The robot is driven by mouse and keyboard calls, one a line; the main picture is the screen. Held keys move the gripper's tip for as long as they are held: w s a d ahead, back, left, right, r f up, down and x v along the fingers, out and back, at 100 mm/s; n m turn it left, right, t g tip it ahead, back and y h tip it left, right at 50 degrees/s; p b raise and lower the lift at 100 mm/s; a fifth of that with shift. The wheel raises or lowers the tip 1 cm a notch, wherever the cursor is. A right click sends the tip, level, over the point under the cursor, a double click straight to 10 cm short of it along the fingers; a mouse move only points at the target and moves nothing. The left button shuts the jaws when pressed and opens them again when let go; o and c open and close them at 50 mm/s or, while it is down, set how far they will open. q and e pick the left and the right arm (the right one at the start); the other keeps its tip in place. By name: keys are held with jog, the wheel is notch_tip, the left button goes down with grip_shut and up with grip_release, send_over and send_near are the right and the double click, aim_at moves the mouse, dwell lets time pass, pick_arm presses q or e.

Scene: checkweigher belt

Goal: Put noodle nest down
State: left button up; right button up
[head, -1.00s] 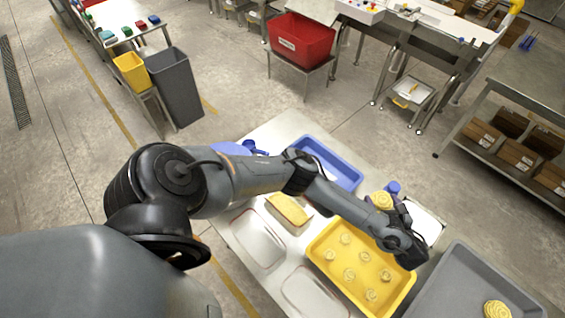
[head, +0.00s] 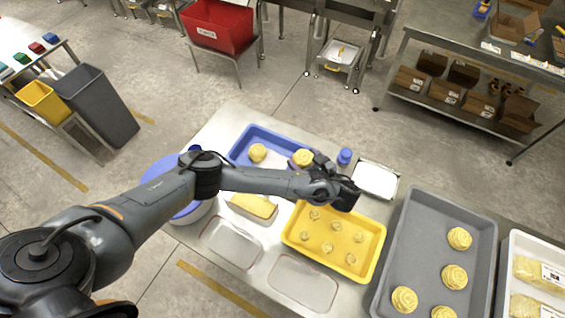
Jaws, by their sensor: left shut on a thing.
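My left gripper (head: 313,161) is shut on a pale yellow noodle nest (head: 301,158), holding it at the right end of the blue tray (head: 243,143). Whether the nest touches the tray cannot be told. Another noodle nest (head: 257,152) lies in the left part of the blue tray. My left wrist and forearm hide part of the tray's near side. The yellow tray (head: 290,238) below my wrist holds several small nests. The large grey tray (head: 400,245) to the right holds several bigger nests. My right gripper is not in view.
A yellow block-like item (head: 253,206) and two clear lids (head: 232,243) lie on the steel table. A blue-capped item (head: 345,156) and a white-filled metal pan (head: 377,180) stand right of my gripper. A white crate of bagged noodles (head: 507,255) is far right.

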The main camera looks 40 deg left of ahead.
aim_at(293, 157)
pick_arm(q)
jog(key=a+f+b, duration=0.1)
jog(key=b, duration=0.1)
jog(key=a+f+b, duration=0.1)
jog(key=a+b, duration=0.1)
jog(key=a+f+b, duration=0.1)
jog(key=a+f, duration=0.1)
jog(key=shift+w+a+b, duration=0.1)
jog(key=shift+w+b, duration=0.1)
jog(key=shift+b, duration=0.2)
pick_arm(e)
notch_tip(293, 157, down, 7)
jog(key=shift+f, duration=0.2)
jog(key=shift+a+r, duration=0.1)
pick_arm(q)
jog(key=shift+w+a+f+b, duration=0.1)
jog(key=shift+a+f, duration=0.4)
jog(key=shift+f, duration=0.3)
jog(key=shift+s+a+f+b, duration=0.1)
jog(key=shift+a+f, duration=0.35)
jog(key=shift+f, duration=0.4)
jog(key=shift+w+a+f+b, duration=0.1)
jog(key=shift+a+f, duration=0.4)
jog(key=shift+f, duration=0.3)
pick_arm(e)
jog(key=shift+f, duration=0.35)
pick_arm(q)
jog(key=shift+f, duration=0.15)
